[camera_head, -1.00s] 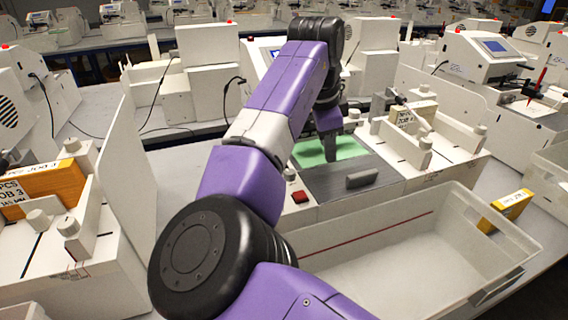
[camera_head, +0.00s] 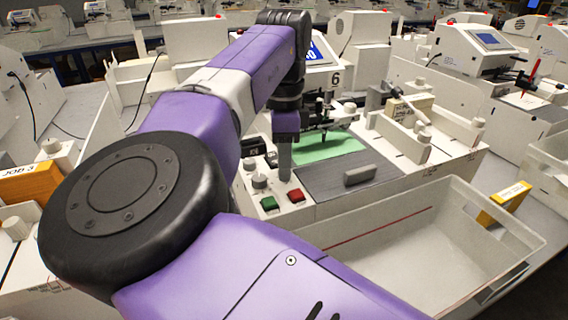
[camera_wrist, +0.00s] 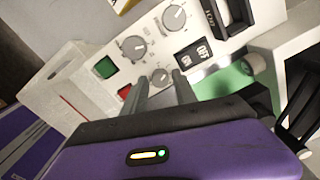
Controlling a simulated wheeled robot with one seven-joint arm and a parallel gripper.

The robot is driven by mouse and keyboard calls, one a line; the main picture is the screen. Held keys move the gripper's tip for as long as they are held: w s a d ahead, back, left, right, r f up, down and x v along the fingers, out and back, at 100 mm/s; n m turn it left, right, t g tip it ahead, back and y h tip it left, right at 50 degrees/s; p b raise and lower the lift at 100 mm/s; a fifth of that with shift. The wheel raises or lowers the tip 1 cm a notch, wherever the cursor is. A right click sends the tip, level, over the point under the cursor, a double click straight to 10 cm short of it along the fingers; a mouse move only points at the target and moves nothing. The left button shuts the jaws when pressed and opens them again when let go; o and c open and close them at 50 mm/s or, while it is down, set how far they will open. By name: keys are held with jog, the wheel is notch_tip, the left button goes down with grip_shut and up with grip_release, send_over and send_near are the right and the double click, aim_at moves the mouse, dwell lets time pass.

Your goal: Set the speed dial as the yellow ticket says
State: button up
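Three grey dials sit on the white control panel, and I cannot read which is the speed dial. In the wrist view there is an upper dial (camera_wrist: 174,17), a middle dial (camera_wrist: 133,47) and a small lower dial (camera_wrist: 160,76). My gripper (camera_wrist: 161,90) is open, its two fingers apart with nothing between them, close to the small dial. In the head view my gripper (camera_head: 285,172) points down over the panel, right of a dial (camera_head: 259,181).
A green button (camera_head: 269,203) and a red button (camera_head: 295,195) are in front of the gripper. An on/off switch (camera_wrist: 193,57) is beside the dials. The bin (camera_head: 400,245) looks empty. An orange JOB 3 block (camera_head: 30,184) is at the left.

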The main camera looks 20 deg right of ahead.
jog(key=shift+f, duration=0.3)
grip_shut()
